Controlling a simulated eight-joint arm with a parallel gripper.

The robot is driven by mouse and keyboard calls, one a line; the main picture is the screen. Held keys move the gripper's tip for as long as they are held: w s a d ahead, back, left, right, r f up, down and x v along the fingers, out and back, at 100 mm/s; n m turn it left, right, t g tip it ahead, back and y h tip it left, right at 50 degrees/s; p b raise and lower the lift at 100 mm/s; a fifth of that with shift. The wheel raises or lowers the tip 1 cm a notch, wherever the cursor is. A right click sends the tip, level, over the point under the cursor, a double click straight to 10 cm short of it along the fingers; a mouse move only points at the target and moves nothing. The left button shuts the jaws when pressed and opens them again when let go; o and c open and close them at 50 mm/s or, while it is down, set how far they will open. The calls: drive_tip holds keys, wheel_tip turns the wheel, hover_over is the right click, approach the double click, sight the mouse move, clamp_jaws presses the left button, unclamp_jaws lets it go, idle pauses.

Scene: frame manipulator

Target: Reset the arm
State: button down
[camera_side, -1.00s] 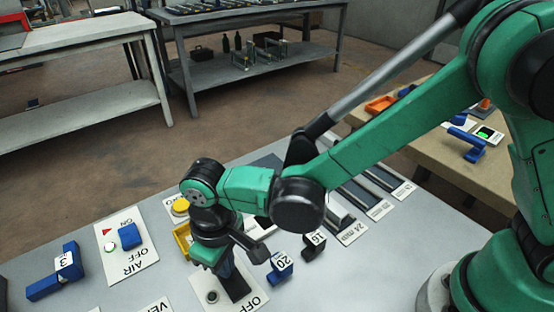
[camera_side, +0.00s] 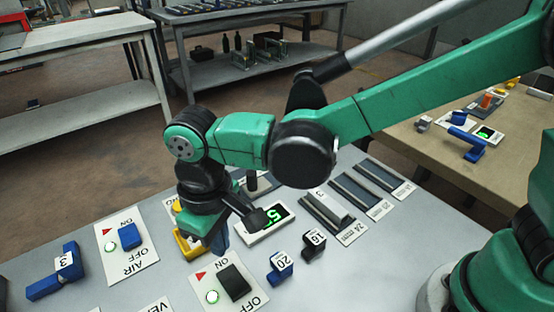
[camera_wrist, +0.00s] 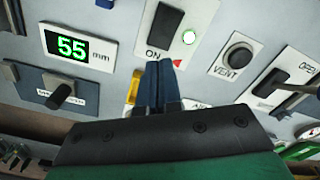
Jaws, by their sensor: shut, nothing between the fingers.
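My gripper (camera_side: 216,243) hangs above the grey bench, pointing down, its blue fingers apart from the panels. In the wrist view the two blue fingers (camera_wrist: 159,86) lie together with nothing between them. The ON/OFF plate with a black rocker switch (camera_side: 234,282) is just in front of my gripper, and its round lamp (camera_side: 212,297) glows green. The same rocker switch (camera_wrist: 165,26) shows at the top of the wrist view. Behind my gripper, a display (camera_wrist: 72,46) reads 55 mm in green.
Blue block 20 (camera_side: 280,268) and black block 16 (camera_side: 313,243) stand right of the gripper. The AIR plate (camera_side: 126,246) and blue block 3 (camera_side: 54,272) are left. Slotted rails (camera_side: 326,212) lie at the right.

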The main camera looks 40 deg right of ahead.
drive_tip(key=shift+r, duration=0.35)
drive_tip(key=d+r+m+t, duration=0.2)
drive_tip(key=d+m+t, duration=0.1)
drive_tip(key=d, duration=0.8)
drive_tip(key=s+d+r+m+t, duration=0.1)
drive_tip(key=d+r+m+t, duration=0.2)
drive_tip(key=d, duration=0.9)
drive_tip(key=shift+s+r+t, duration=0.2)
drive_tip(key=shift+r+t, duration=0.05)
drive_tip(key=shift+t, duration=0.35)
drive_tip(key=shift+a, duration=0.1)
